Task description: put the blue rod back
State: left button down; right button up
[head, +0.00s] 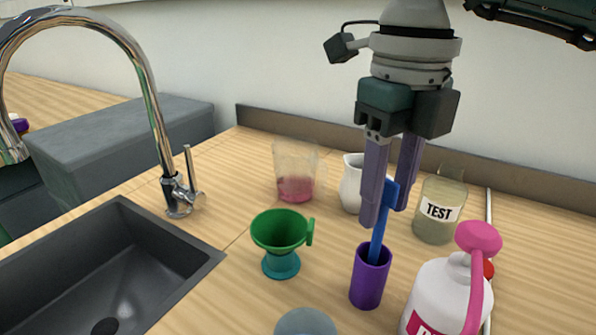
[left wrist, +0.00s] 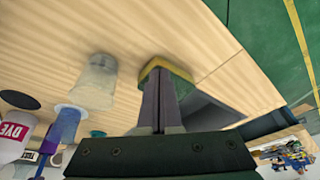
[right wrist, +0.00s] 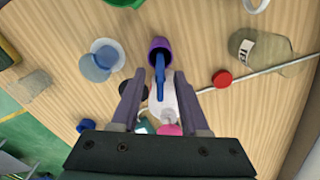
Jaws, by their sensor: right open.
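The blue rod (head: 380,225) stands slightly tilted, its lower end inside the purple cup (head: 369,277). My right gripper (head: 389,210) is open above the cup, its fingers on either side of the rod's wide top. In the right wrist view the rod (right wrist: 160,75) shows between the spread fingers, in front of the cup (right wrist: 158,47), with a gap on both sides. My left gripper (left wrist: 160,75) is outside the head view. Its fingers are together in front of a yellow-green sponge (left wrist: 180,76); I cannot tell whether they grip it.
The white dye bottle (head: 430,295) with a pink top stands close right of the cup. The TEST jar (head: 437,222), white jug (head: 351,185) and pink-liquid beaker (head: 295,188) stand behind. A green funnel (head: 277,230) stands left. The sink (head: 110,265) is further left.

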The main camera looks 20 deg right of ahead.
pick_arm(q)
jog(key=shift+d+f, duration=0.1)
jog(key=shift+f, duration=0.05)
pick_arm(e)
notch_tip(320, 180, up, 10)
jog(key=shift+f, duration=0.15)
dwell(0.3)
